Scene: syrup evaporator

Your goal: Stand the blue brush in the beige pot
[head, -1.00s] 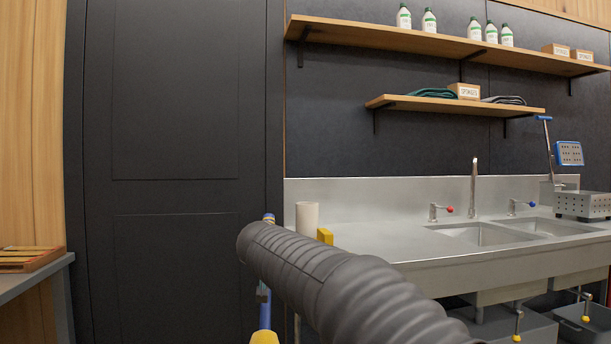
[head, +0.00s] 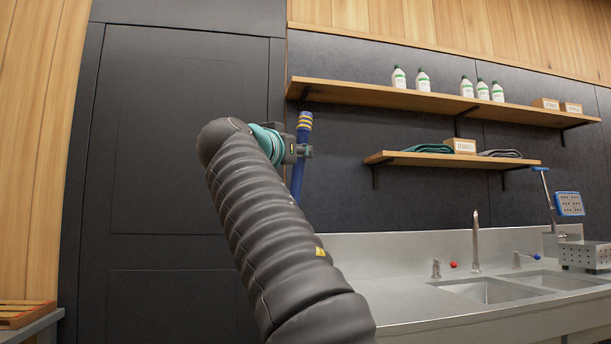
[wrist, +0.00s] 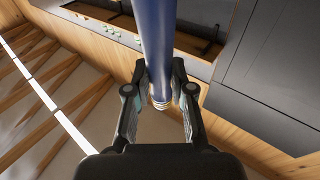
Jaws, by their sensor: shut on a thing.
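The blue brush (head: 299,180) is held up in front of the dark wall panel, nearly upright with a slight lean. Its upper end has yellowish bands, and its lower part passes behind my arm in the head view. My gripper (head: 302,150) is shut on it near the banded end. In the wrist view, the blue shaft (wrist: 155,40) runs between both fingers of my gripper (wrist: 159,88), and a pale banded end shows there. The beige pot is not seen now; my arm covers the left end of the counter.
A steel sink counter (head: 400,312) with a tap (head: 476,240) stands at right. A perforated metal box (head: 585,255) sits at its far right. Two wooden shelves, the lower (head: 410,159) and upper (head: 430,98), hold bottles, boxes and cloths. A slatted wooden rack (head: 22,313) lies at lower left.

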